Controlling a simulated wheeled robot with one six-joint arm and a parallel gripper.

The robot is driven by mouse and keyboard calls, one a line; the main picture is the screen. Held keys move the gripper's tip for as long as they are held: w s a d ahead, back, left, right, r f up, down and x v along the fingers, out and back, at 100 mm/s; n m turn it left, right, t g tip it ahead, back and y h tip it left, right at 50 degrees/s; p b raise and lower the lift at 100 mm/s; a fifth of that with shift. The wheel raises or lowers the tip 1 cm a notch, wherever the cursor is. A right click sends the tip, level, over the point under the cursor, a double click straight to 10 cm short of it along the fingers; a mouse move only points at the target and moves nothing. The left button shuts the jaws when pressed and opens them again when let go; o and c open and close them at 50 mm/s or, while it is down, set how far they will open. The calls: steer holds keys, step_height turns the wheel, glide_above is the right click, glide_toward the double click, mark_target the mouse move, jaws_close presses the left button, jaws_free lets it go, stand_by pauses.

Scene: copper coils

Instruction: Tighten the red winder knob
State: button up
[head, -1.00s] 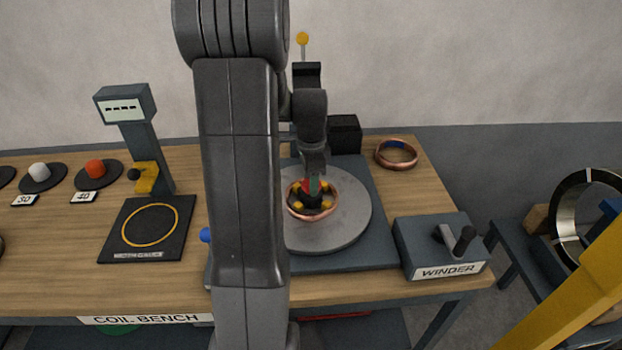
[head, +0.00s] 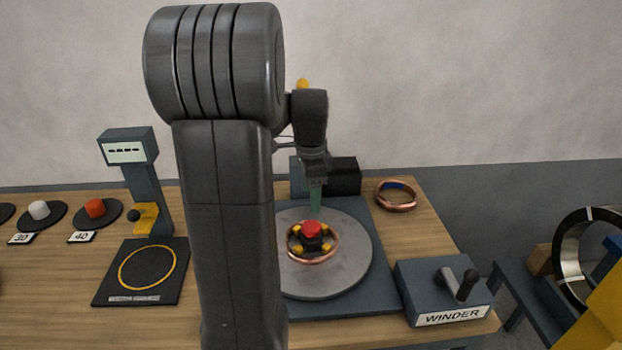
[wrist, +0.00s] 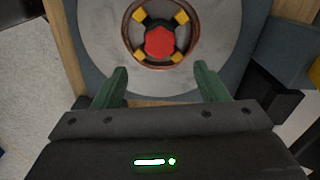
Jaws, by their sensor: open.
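The red winder knob (head: 312,228) sits on a black hub with yellow blocks at the centre of the grey round plate (head: 345,268). A copper coil (head: 316,261) rings the hub. In the wrist view the red knob (wrist: 160,42) shows ahead of the fingertips, inside the copper ring. My gripper (head: 315,200) is above and behind the knob in the head view. In the wrist view my gripper (wrist: 160,80) has its two green fingers wide apart with nothing between them.
The winder box (head: 443,290) with a crank stands at the front right of the bench. Another copper coil (head: 396,196) lies behind it. A black block (head: 344,177) stands behind the plate. A scale post (head: 143,175) and black pad (head: 140,290) are at left.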

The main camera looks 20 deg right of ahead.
mark_target(311, 225)
step_height(311, 225, up, 4)
steer(key=shift+f, duration=0.1)
stand_by(0.5)
step_height(311, 225, down, 14)
steer(key=shift+r, duration=0.15)
stand_by(0.4)
steer(key=shift+r, duration=0.1)
